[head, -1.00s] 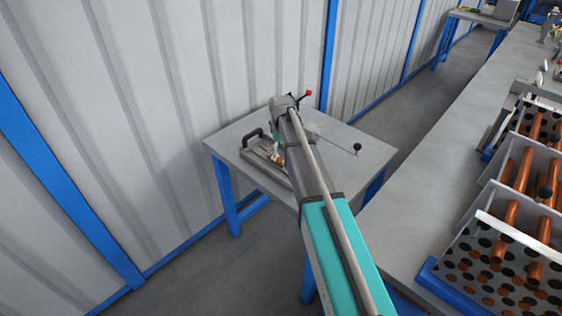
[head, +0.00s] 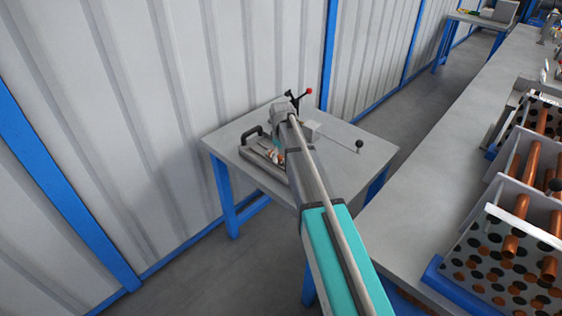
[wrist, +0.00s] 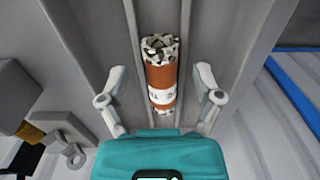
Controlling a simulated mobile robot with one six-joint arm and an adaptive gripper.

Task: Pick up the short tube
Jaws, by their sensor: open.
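The short tube (wrist: 161,84) is copper-coloured, with speckled black-and-white ends and a white label band. In the wrist view it lies lengthwise in a grey metal channel (wrist: 205,35). My gripper (wrist: 161,75) is open, with one finger on each side of the tube and a visible gap at both sides. I cannot tell how far above the tube the fingertips are. In the head view my arm hides most of that spot; the fixture (head: 262,151) shows only in part beside the gripper.
The fixture stands on a small grey table (head: 225,150) with blue legs, close to a corrugated wall (head: 160,100). A lever with a black knob (head: 359,144) and a red-tipped handle (head: 309,91) stick out nearby. A long bench (head: 440,150) with tube racks (head: 475,250) is at right.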

